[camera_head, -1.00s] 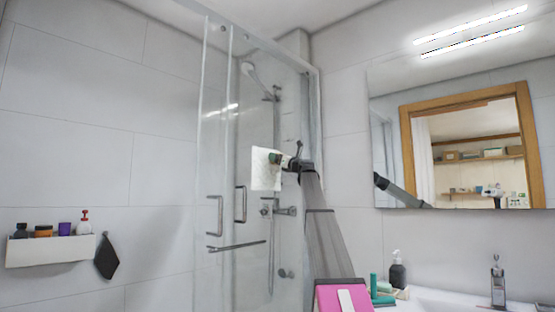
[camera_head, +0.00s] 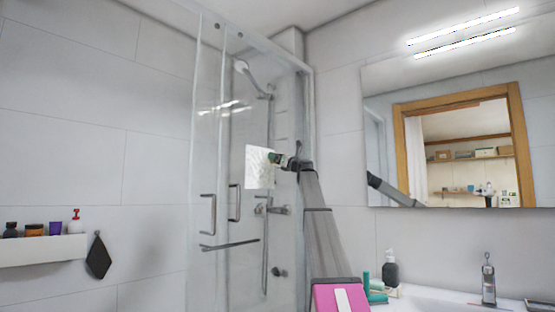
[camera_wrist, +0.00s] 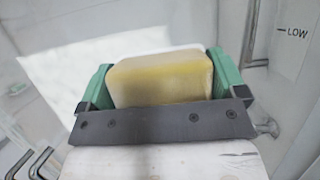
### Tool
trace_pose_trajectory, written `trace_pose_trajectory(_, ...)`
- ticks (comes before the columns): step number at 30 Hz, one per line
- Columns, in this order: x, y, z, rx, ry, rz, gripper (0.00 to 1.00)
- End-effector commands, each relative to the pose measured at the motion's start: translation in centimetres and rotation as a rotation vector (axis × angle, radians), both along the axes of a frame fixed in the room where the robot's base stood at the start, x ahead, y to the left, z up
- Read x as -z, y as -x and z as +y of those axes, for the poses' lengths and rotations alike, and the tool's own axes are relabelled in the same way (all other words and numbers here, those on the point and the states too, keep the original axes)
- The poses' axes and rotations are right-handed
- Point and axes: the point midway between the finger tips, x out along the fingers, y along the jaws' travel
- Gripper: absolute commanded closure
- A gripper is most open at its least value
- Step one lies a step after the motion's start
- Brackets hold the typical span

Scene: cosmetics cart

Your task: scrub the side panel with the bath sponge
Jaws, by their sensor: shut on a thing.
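The yellow bath sponge (camera_wrist: 160,78) is held between the two green fingers of my gripper (camera_wrist: 163,74). In the head view my gripper (camera_head: 276,158) is raised at the glass shower enclosure, at the right edge of a whitish patch. The glass side panel (camera_head: 284,110) stands around and behind it. The whitish patch (camera_head: 258,167) also shows as a bright area in the wrist view (camera_wrist: 60,65), beyond the sponge. The sponge's far face is hidden, so I cannot tell whether it touches the glass.
Door handles (camera_head: 234,203) and a towel bar (camera_head: 230,245) are on the shower glass. A shower head (camera_head: 242,66) and mixer (camera_head: 272,207) are inside. A wall shelf (camera_head: 40,250) holds several bottles at left. A sink (camera_head: 440,301) and mirror (camera_head: 455,140) are at right.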

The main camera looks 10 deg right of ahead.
Motion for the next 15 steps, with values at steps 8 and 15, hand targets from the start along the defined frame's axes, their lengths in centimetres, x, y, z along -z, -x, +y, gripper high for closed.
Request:
trace_pose_trajectory(8,0.0,2.0,-1.4,0.001,0.000,-0.001,0.29)
trace_pose_trajectory(15,0.0,3.7,-2.6,0.001,0.000,0.000,0.29)
